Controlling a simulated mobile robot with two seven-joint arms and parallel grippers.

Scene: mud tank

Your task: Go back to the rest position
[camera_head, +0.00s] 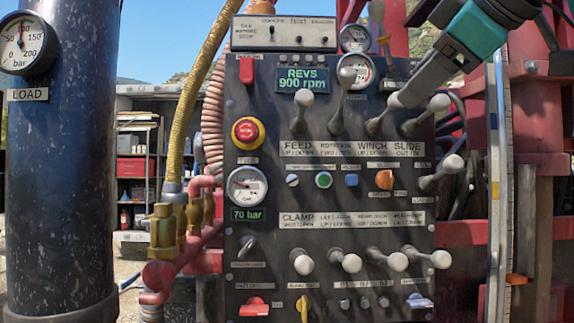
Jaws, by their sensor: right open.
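My right gripper (408,97) reaches in from the upper right, with a teal band on my arm behind it. It is open, with its dark fingers pointing down and left at the upper lever row. Its tips are close to the pale knob of the WINCH lever (378,124); I cannot tell whether they touch it. The SLIDE lever (420,117) stands just right of the tips. The FEED lever (301,112) and ROTATION lever (344,88) are farther left. My left gripper is not in view.
The dark control panel (285,190) fills the middle, with a red stop button (248,133) and a lower row of levers (348,262). Brass fittings (163,233) and a yellow hose (190,100) lie left of it. A dark column (62,170) stands far left.

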